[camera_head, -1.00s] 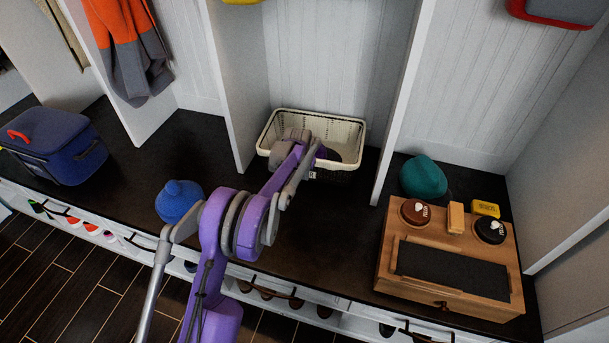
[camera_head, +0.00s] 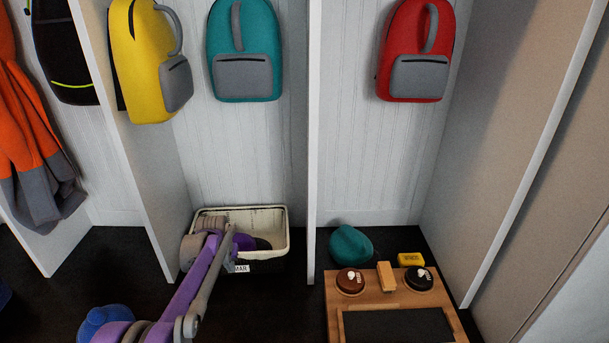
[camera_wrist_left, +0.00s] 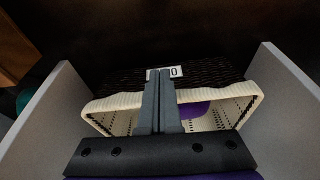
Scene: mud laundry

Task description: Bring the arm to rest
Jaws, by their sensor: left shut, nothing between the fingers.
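My left arm reaches in from the lower left in the head view. Its gripper end (camera_head: 208,238) is over the left part of a cream-lined basket (camera_head: 262,212), and the fingertips are hard to make out there. In the left wrist view the two grey fingers (camera_wrist_left: 160,76) lie flat together, shut and empty. They show in front of the basket's cream rim (camera_wrist_left: 110,101) and a label on its dark side. Something purple shows behind the rim there. My right gripper is not in view.
Cubby dividers (camera_head: 313,130) stand on both sides of the basket. A wooden box (camera_head: 390,312), a teal cap (camera_head: 351,244) and a yellow block (camera_head: 411,259) are to the right. A blue hat (camera_head: 100,318) lies near my arm. Yellow, teal and red backpacks (camera_head: 415,50) hang above.

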